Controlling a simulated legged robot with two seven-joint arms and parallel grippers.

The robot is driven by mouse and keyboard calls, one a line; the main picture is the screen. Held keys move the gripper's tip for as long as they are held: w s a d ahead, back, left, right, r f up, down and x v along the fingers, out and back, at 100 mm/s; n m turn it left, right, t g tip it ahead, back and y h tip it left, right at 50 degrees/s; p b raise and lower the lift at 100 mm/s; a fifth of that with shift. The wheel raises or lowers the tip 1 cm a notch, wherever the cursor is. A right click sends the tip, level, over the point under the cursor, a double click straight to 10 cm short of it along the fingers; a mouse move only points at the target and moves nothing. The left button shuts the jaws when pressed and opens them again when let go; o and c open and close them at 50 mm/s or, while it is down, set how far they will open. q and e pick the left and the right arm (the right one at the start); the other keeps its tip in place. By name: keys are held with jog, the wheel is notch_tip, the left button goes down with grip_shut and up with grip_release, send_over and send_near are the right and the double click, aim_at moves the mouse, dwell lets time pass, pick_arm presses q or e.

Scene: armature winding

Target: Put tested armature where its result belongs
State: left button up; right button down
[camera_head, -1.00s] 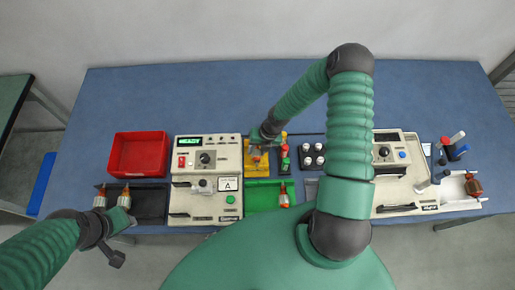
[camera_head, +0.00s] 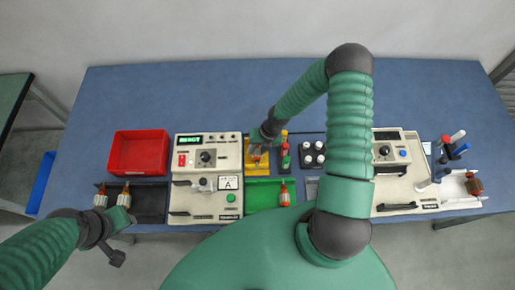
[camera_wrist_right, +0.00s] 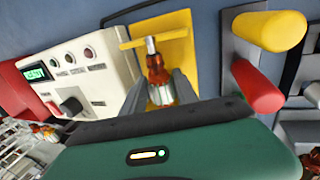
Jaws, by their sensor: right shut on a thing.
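My right gripper (camera_wrist_right: 162,92) is shut on an armature (camera_wrist_right: 157,70) with a copper-orange winding and a silver shaft, at the yellow fixture (camera_wrist_right: 180,42). In the head view my right gripper (camera_head: 260,143) is partly hidden by its own arm at that fixture. The tester (camera_head: 207,205) stands left of it with a lit green display (camera_head: 190,140), whose small word I cannot read surely. A red bin (camera_head: 139,133) is empty at the left. A green tray (camera_head: 258,201) holds one armature (camera_head: 284,196). My left gripper (camera_head: 119,217) is at the black tray's front; its jaws are unclear.
The black tray (camera_head: 152,203) holds two armatures at its left end. Red and green posts (camera_head: 285,150), a second instrument (camera_head: 400,165) and a white tray (camera_head: 455,190) with an armature stand to the right. The table's back (camera_head: 220,85) is clear.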

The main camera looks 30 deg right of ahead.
jog(key=c, duration=0.9)
grip_release()
jog(key=shift+o, duration=0.2)
jog(key=v, duration=1.6)
jog(key=shift+r+p, duration=0.35)
jog(key=shift+s+d, duration=0.1)
